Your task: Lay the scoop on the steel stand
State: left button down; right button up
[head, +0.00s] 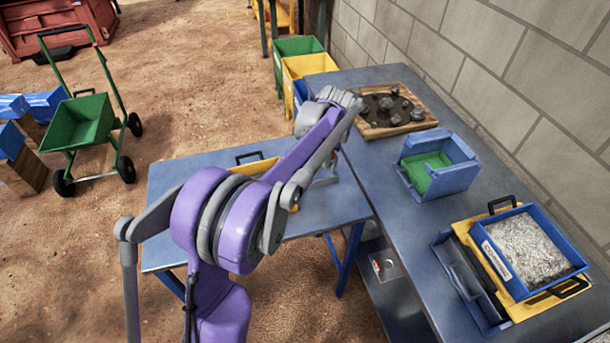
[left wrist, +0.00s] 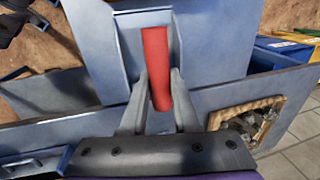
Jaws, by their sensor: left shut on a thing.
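My left gripper (left wrist: 160,78) is shut on a red handle (left wrist: 156,52), one finger on each side, in the left wrist view. The handle appears to belong to the scoop. A pale blue-grey metal shape (left wrist: 128,22) lies just beyond it; I cannot tell whether this is the scoop's pan or part of the stand. A small pale grey part shows beside the arm near the joint of the two tables. I cannot clearly make out the steel stand. My right gripper is in neither view.
A long blue-grey table (head: 385,180) runs along the block wall. It carries a wooden tray of dark stones (head: 372,130), a blue box with green inside (head: 440,185) and a blue tray of grey chips (head: 528,245). A lower table (head: 165,185) holds a yellow tray (head: 258,167).

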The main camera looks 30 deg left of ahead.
aim_at(323, 174)
pick_arm(q)
jog(key=shift+s+d+x, duration=0.2)
jog(key=shift+x, duration=1.1)
jog(key=shift+s+d+x, duration=0.15)
jog(key=shift+d+x, duration=0.05)
jog(key=shift+x, duration=1.1)
jog(key=shift+s+d+x, duration=0.2)
jog(key=shift+x, duration=1.1)
jog(key=shift+f, duration=0.3)
jog(key=c, duration=0.7)
grip_release()
jog(key=shift+o, duration=0.2)
jog(key=v, duration=1.2)
jog(key=s+d+r+n+t, duration=0.15)
jog(key=s+d, duration=0.25)
jog(key=s, duration=0.4)
jog(key=s+d+n+t, duration=0.1)
jog(key=s+d+n, duration=0.25)
jog(key=s, duration=0.35)
jog(key=s+d+f+n+h, duration=0.1)
jog(key=s+d+f, duration=0.1)
jog(key=s, duration=0.4)
jog(key=s+d+f+n+t, duration=0.1)
jog(key=s+d+f+n, duration=0.1)
jog(key=s+f, duration=0.2)
jog(key=shift+s+d+f+h, duration=0.2)
jog(key=shift+s+d+h, duration=0.2)
jog(key=shift+s, duration=0.65)
jog(key=shift+t, duration=0.25)
